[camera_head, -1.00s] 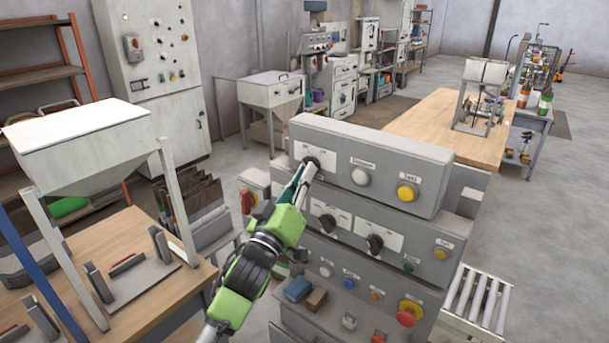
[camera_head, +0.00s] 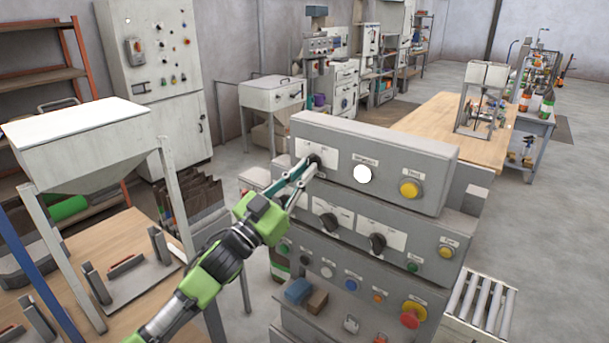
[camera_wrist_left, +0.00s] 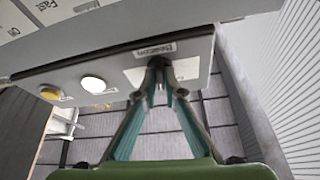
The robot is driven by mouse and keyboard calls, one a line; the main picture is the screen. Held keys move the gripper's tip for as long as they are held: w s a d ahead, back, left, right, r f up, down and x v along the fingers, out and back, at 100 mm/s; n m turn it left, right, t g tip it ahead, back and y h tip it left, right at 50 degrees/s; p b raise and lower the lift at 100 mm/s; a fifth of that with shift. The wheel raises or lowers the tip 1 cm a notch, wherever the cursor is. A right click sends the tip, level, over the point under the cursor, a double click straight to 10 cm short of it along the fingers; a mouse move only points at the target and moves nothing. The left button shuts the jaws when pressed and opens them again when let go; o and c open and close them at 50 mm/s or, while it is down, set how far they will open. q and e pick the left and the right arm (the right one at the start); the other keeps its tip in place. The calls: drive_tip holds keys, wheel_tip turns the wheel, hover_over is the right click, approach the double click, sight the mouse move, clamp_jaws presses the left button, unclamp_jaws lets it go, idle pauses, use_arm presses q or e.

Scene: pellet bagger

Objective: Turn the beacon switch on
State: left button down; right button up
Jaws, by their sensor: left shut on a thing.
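The beacon switch (camera_head: 316,159) is a dark rotary knob on a white plate at the upper left of the grey control panel (camera_head: 430,155). My left gripper (camera_head: 309,169) reaches it from the lower left and is shut on the knob. In the left wrist view the gripper's fingertips (camera_wrist_left: 159,65) close at the switch plate under a "Beacon" label (camera_wrist_left: 155,50); they largely hide the knob, so its exact angle cannot be read. The round lamp (camera_head: 362,174) right of the switch is bright white; it also shows in the wrist view (camera_wrist_left: 94,85). My right gripper is not in view.
A yellow button (camera_head: 410,189) sits right of the lamp. Two more dark knobs (camera_head: 329,221) (camera_head: 377,243) are on the row below. A red mushroom button (camera_head: 412,315) is lower right. A hopper (camera_head: 75,140) stands left of my arm.

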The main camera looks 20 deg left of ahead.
use_arm(q)
drive_tip(key=shift+w+a+m+g+h, duration=0.1)
drive_tip(key=shift+m+g+h, duration=0.45)
drive_tip(key=shift+m, duration=0.95)
drive_tip(key=shift+a+m+g+h, duration=0.1)
drive_tip(key=shift+m+g+h, duration=0.45)
drive_tip(key=shift+m, duration=0.95)
drive_tip(key=c, duration=2.1)
unclamp_jaws()
drive_tip(key=shift+c, duration=0.2)
drive_tip(key=v, duration=1.2)
drive_tip(key=shift+f, duration=0.15)
drive_tip(key=shift+f, duration=0.1)
